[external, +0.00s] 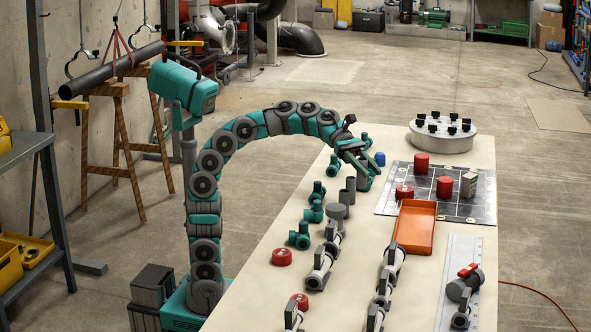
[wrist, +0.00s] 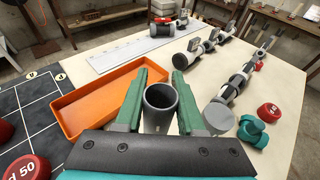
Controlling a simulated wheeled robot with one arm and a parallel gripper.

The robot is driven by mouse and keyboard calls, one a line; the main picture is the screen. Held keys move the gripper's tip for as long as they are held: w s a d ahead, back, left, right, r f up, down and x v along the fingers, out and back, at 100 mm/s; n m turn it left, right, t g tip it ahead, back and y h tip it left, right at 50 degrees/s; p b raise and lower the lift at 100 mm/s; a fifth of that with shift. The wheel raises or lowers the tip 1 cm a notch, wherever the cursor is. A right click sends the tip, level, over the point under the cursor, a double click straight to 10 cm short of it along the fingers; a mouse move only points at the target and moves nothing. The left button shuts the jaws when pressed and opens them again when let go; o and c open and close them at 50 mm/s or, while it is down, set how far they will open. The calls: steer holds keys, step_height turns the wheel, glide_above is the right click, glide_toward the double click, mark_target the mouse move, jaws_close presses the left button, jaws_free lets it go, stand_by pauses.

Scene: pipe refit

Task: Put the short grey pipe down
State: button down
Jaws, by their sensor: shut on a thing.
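The short grey pipe (wrist: 160,110) stands upright between the green fingers of my gripper (wrist: 158,98) in the wrist view, its open end facing the camera. My gripper is shut on it. In the external view my gripper (external: 364,178) is low over the far part of the cream table (external: 285,245), with the grey pipe (external: 350,190) at its fingers. The pipe's lower end is hidden in the wrist view, and I cannot tell whether it touches the table.
An orange tray (external: 415,222) lies close by, beside a dark gridded board (external: 392,178) with red weights. A grey round cap (wrist: 218,117), teal fittings (wrist: 252,131) and a red cap (wrist: 269,112) are near the pipe. Pipe assemblies (external: 322,262) and a white ruler plate (external: 455,275) lie nearer.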

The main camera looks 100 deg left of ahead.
mark_target(366, 181)
step_height(366, 181, down, 4)
steer(key=shift+w+f, duration=0.1)
steer(key=shift+f, duration=0.15)
steer(key=shift+w+f, duration=0.15)
steer(key=shift+w, duration=0.1)
steer(key=shift+w+d+f+b, duration=0.25)
steer(key=shift+w+f, duration=0.55)
steer(key=shift+w, duration=1.75)
steer(key=shift+w+f+b, duration=0.3)
steer(key=shift+w+f, duration=0.5)
steer(key=shift+w, duration=1.75)
steer(key=shift+w+d+f+b, duration=0.25)
steer(key=shift+w+f, duration=0.55)
steer(key=shift+w, duration=1.75)
steer(key=shift+a+f, duration=0.1)
steer(key=shift+f, duration=0.05)
steer(key=c, duration=0.5)
jaws_free()
